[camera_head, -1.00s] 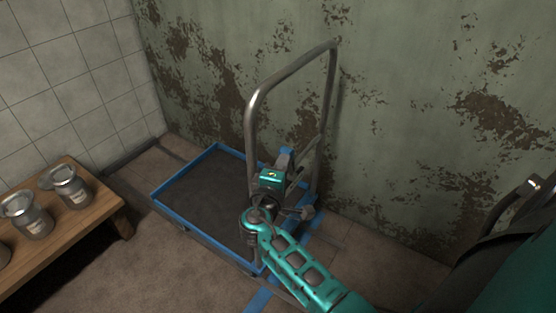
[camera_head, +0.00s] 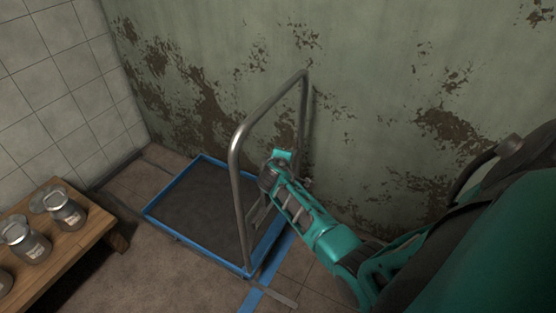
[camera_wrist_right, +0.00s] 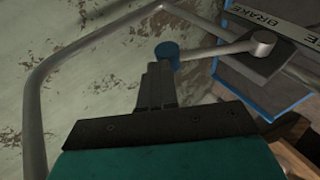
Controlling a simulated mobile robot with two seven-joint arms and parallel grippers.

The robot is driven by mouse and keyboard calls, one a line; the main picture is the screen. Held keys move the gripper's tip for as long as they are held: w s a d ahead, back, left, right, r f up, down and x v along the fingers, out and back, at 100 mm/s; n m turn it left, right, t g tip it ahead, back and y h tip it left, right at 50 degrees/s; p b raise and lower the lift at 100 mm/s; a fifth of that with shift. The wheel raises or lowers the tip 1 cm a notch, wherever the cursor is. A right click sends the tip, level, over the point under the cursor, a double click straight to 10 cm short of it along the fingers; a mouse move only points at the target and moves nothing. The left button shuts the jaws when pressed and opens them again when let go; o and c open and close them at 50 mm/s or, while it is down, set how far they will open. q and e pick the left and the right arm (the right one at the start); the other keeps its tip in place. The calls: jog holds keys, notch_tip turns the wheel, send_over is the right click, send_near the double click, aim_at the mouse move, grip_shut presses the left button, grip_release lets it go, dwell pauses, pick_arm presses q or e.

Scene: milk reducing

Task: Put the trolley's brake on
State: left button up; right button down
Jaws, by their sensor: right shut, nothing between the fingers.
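The trolley (camera_head: 150,217) stands on the floor by the wall, with a dark deck, blue rim and upright metal tube handle (camera_head: 236,165). In the right wrist view, the brake lever (camera_wrist_right: 218,52) runs left from a grey pivot (camera_wrist_right: 263,42) to a blue knob (camera_wrist_right: 167,50). A label plate (camera_wrist_right: 262,20) beside the pivot reads "BRAKE"; its other word is cut off to an "E". My right gripper (camera_wrist_right: 164,68) is shut and empty, its tips at the knob; I cannot tell whether they touch. In the head view my right arm hides the lever area. My left gripper is not in view.
A wooden bench (camera_head: 82,240) with several metal-lidded jars (camera_head: 66,212) stands at the left. The peeling green wall (camera_head: 370,90) is close behind the trolley. Blue tape (camera_head: 252,298) marks the floor near the trolley's front corner.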

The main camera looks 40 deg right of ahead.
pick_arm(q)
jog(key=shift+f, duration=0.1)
pick_arm(e)
jog(key=shift+w+d, duration=0.2)
jog(key=shift+d, duration=0.35)
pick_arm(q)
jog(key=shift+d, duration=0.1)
pick_arm(e)
jog(key=shift+d+r, duration=0.1)
jog(key=shift+d, duration=0.1)
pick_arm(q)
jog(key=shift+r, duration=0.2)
